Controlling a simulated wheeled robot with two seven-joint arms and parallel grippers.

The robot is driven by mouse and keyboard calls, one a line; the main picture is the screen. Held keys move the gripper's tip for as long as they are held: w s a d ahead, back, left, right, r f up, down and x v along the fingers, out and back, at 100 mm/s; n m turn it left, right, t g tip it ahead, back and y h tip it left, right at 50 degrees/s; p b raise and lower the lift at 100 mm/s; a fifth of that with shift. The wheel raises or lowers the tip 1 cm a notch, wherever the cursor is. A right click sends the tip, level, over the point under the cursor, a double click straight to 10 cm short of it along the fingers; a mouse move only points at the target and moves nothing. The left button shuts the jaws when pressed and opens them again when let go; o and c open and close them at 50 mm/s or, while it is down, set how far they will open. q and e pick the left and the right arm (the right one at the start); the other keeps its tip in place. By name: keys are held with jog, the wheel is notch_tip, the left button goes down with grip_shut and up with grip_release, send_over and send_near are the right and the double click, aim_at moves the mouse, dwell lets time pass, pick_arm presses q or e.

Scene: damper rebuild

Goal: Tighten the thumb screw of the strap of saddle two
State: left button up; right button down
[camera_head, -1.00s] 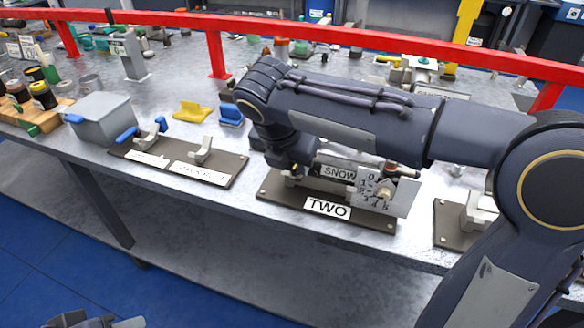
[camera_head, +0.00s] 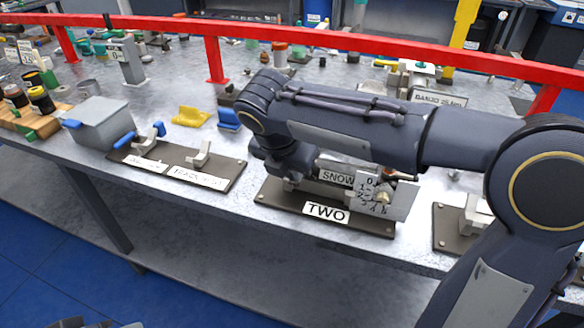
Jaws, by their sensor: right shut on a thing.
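Saddle two is a dark base plate (camera_head: 268,197) with a white TWO label (camera_head: 326,212) at the front of the bench. A grey body with a SNOW label (camera_head: 337,177) lies on it, with a numbered dial plate (camera_head: 400,201) and a pale knob at its right end. My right gripper (camera_head: 289,184) points down at the body's left end. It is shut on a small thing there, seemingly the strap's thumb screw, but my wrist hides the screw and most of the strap. Only the tip of my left gripper (camera_head: 82,323) shows at the bottom left edge; its jaws are not clear.
Left of saddle two is another labelled plate (camera_head: 230,178) with pale brackets. Another saddle plate (camera_head: 450,236) is at right. A red rail (camera_head: 330,46) crosses behind.

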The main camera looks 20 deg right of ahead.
jog(key=shift+r+m+p, duration=0.15)
jog(key=shift+m+p, duration=0.15)
jog(key=shift+p, duration=0.3)
jog(key=shift+w+a+m+g+h+p, duration=0.15)
jog(key=shift+w+m+g+p, duration=0.55)
jog(key=shift+m+p, duration=1.85)
jog(key=shift+w+d+m+g+h+p, duration=0.1)
jog(key=shift+m+g+h+p, duration=0.15)
jog(key=shift+m+g+p, duration=1.65)
jog(key=shift+w+a+m+g+h+p, duration=0.1)
jog(key=shift+w+m+g+h+p, duration=0.2)
jog(key=shift+m+p, duration=2.85)
jog(key=shift+w+m+y+b, duration=0.1)
jog(key=shift+m+y+b, duration=0.2)
jog(key=shift+m, duration=0.1)
jog(key=c, duration=1.5)
grip_release()
jog(key=shift+f, duration=0.2)
